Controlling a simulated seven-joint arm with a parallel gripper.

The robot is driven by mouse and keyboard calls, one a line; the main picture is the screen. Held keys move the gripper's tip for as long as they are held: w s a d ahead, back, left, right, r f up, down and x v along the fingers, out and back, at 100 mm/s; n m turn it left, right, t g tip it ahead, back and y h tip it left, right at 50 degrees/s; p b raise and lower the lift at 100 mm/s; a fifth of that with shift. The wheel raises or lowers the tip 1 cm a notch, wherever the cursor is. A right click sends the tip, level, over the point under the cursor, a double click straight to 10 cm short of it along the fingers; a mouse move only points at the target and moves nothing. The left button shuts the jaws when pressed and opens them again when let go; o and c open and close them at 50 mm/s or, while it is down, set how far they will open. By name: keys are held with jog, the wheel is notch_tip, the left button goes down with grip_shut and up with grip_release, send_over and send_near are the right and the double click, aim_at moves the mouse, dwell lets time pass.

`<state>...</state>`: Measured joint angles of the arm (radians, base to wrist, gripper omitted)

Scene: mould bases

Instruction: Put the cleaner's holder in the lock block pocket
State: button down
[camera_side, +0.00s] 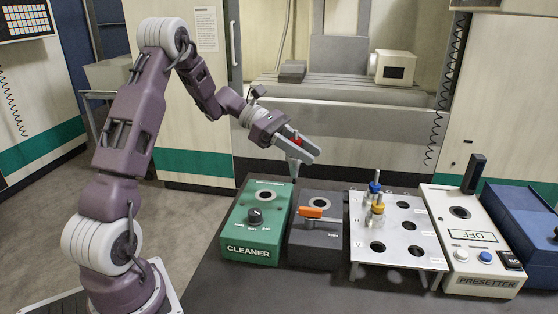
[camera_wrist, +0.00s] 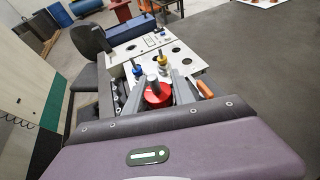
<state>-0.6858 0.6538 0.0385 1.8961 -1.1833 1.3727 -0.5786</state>
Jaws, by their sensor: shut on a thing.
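My gripper (camera_side: 298,148) is shut on a red-collared tool holder (camera_side: 295,165), whose pale taper hangs down, slightly tilted in the picture. The red collar also shows between the fingers in the wrist view (camera_wrist: 157,95). The holder is in the air, above the back of the green cleaner (camera_side: 240,236) and the dark grey lock block (camera_side: 315,244), touching neither. The cleaner's round pocket (camera_side: 265,195) looks empty. The lock block pocket (camera_side: 319,202) is a dark, open hole. An orange lever (camera_side: 311,212) lies across the block just in front of it; it also shows in the wrist view (camera_wrist: 205,89).
Right of the lock block stands a pale rack plate (camera_side: 398,228) with several holes, a blue-collared holder (camera_side: 375,187) and a yellow-collared holder (camera_side: 377,208). Farther right are the presetter (camera_side: 470,236), reading OFF, and a blue box (camera_side: 525,225). The table front is clear.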

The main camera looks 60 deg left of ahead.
jog(key=r, duration=0.2)
send_over(330, 206)
jog(key=shift+f, duration=6.4)
jog(key=c, duration=1)
grip_release()
jog(key=shift+o, duration=0.2)
jog(key=v, duration=0.7)
